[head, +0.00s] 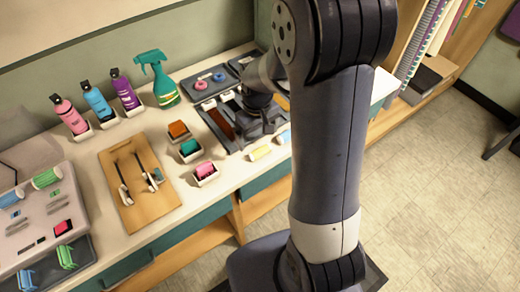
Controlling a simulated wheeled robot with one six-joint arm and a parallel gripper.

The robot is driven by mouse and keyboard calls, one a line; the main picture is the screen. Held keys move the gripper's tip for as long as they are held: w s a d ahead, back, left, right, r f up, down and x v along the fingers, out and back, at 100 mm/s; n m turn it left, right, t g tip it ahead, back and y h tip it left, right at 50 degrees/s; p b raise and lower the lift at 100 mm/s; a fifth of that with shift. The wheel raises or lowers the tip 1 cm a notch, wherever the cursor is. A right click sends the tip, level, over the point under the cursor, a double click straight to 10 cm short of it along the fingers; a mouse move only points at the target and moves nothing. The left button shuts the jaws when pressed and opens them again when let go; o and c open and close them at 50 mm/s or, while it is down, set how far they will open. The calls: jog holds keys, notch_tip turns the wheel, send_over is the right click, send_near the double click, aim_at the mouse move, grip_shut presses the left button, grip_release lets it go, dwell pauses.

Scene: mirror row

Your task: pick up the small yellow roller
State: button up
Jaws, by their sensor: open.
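A small pale yellow roller (260,153) lies on the pale counter near its front edge, in front of the dark tray. My gripper (261,122) is over the dark tray, behind the yellow roller and apart from it. It points down and is open, with nothing seen between its jaws. Its fingertips are small and dark against the tray, so their exact height is hard to tell. A light blue roller (284,136) lies to the right of the yellow one, partly hidden by my arm.
The dark tray (206,105) holds brushes or combs. Small white boxes with a pink (206,171), a green (189,148) and an orange item (179,130) stand to the left.

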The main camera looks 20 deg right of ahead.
aim_at(260, 150)
jog(key=shift+s+d+f+p, duration=0.1)
jog(key=shift+s+f+p, duration=0.1)
jog(key=shift+f, duration=0.75)
jog(key=shift+s+d+f+p, duration=0.1)
jog(key=shift+f+p, duration=0.1)
jog(key=shift+f, duration=0.8)
jog(key=shift+s+d+f+p, duration=0.1)
jog(key=shift+f+p, duration=0.1)
jog(key=shift+f, duration=0.75)
jog(key=shift+c, duration=0.5)
jog(key=c, duration=0.9)
jog(key=shift+c, duration=0.2)
